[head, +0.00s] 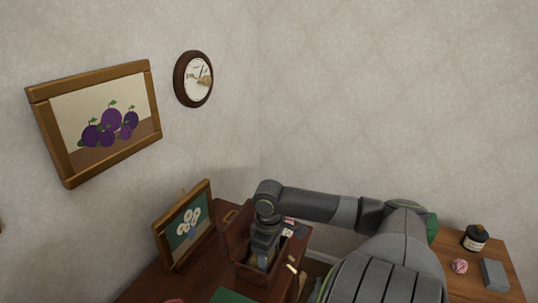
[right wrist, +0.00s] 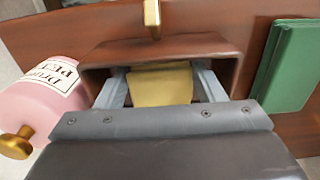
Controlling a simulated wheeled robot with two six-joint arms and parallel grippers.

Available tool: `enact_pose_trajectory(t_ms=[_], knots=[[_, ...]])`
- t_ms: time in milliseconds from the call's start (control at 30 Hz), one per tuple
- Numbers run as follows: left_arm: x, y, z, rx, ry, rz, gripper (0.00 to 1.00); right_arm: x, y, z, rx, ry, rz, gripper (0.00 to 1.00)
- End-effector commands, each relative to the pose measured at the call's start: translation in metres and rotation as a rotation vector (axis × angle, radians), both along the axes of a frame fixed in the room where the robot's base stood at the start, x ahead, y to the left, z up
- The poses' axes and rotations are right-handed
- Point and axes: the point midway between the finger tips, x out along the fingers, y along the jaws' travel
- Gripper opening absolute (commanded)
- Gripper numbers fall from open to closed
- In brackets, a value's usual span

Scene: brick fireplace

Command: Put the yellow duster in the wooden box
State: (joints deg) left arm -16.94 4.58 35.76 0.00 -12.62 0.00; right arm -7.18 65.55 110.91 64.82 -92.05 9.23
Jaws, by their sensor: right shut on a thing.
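My right gripper (head: 262,260) points down into the wooden box (head: 250,275), a dark brown box on the dark wood table. In the right wrist view its two grey fingers stand either side of the yellow duster (right wrist: 160,84), a folded yellow cloth, and are shut on it. The brown rim of the box (right wrist: 160,46) shows just beyond the fingers, and the duster hangs within the box's opening. Whether it touches the box floor is hidden. My left gripper is in neither view.
A framed flower picture (head: 184,226) stands left of the box. A second table at right holds a dark jar (head: 475,238) and a grey block (head: 494,274).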

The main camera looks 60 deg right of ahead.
Motion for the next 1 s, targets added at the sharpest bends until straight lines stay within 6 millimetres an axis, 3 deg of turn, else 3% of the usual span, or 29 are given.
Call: enact_pose_trajectory(t_ms=[300, 333, 467, 767, 1000], knots=[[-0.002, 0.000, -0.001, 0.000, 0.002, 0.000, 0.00, 0.000, 0.000, -0.003, 0.000, 0.000, 0.000, 0.44], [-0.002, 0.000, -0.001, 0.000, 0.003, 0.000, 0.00, 0.000, 0.000, -0.002, 0.000, 0.000, 0.000, 0.66], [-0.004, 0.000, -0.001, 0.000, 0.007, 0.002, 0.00, 0.000, 0.000, -0.002, 0.000, 0.000, 0.000, 0.83], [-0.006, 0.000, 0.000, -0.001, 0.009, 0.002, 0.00, 0.000, 0.000, 0.000, -0.001, 0.000, 0.001, 0.84], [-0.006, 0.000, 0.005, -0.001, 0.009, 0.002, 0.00, 0.000, -0.001, 0.024, -0.005, -0.002, 0.003, 0.84]])
